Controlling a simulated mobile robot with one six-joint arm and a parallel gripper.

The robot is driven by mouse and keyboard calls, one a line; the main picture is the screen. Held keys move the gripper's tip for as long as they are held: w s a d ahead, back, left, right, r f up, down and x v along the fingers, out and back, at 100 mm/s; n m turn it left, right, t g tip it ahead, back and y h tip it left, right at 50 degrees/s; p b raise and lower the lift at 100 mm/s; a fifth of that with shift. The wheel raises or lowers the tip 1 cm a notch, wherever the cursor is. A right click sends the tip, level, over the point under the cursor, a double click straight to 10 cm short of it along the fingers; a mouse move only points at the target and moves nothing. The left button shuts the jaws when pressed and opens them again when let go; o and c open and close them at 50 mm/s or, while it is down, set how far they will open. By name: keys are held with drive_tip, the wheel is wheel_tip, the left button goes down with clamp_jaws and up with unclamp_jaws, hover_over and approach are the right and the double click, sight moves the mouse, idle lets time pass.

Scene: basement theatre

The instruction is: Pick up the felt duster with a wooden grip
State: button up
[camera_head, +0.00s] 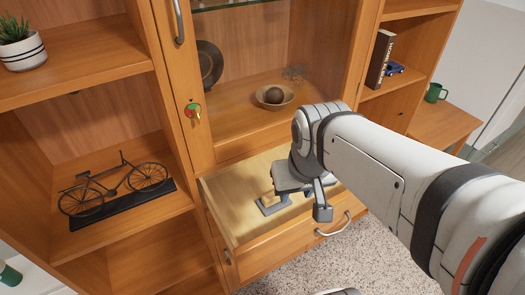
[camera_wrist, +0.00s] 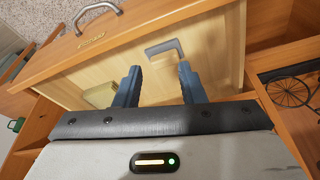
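My gripper (camera_wrist: 158,70) is open and empty, with its two blue-grey fingers spread over the open drawer (camera_head: 225,212). A small pale yellowish-tan block (camera_wrist: 102,94) lies on the drawer floor, just left of the left finger in the wrist view.
The drawer front has a metal handle (camera_head: 334,226). A model bicycle (camera_head: 115,187) stands on the left shelf.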

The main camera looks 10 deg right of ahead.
sight(274, 199)
drive_tip(key=shift+o, duration=0.8)
drive_tip(key=shift+s+a, duration=0.1)
drive_tip(key=shift+a, duration=0.2)
drive_tip(key=shift+o, duration=0.8)
drive_tip(key=shift+w+d, duration=0.15)
drive_tip(key=shift+w, duration=0.1)
drive_tip(key=o, duration=0.6)
drive_tip(key=w+f+n+g, duration=0.1)
drive_tip(key=w+f, duration=0.3)
drive_tip(key=w, duration=0.3)
drive_tip(key=shift+w+f+n+g, duration=0.3)
drive_tip(key=shift+w+f+n, duration=0.1)
drive_tip(key=o, duration=0.5)
drive_tip(key=shift+n+g, duration=0.7)
drive_tip(key=shift+n, duration=0.1)
drive_tip(key=w+f, duration=0.3)
drive_tip(key=f, duration=0.1)
drive_tip(key=w+f, duration=0.2)
drive_tip(key=f, duration=0.1)
drive_tip(key=shift+w+d+p, duration=0.15)
drive_tip(key=shift+w+p, duration=0.2)
drive_tip(key=shift+w+a+f+p, duration=0.15)
drive_tip(key=shift+f+p, duration=0.15)
drive_tip(key=shift+f, duration=1.7)
drive_tip(key=shift+w+a+f+p, duration=0.15)
drive_tip(key=shift+f+p, duration=0.15)
drive_tip(key=shift+f, duration=1.65)
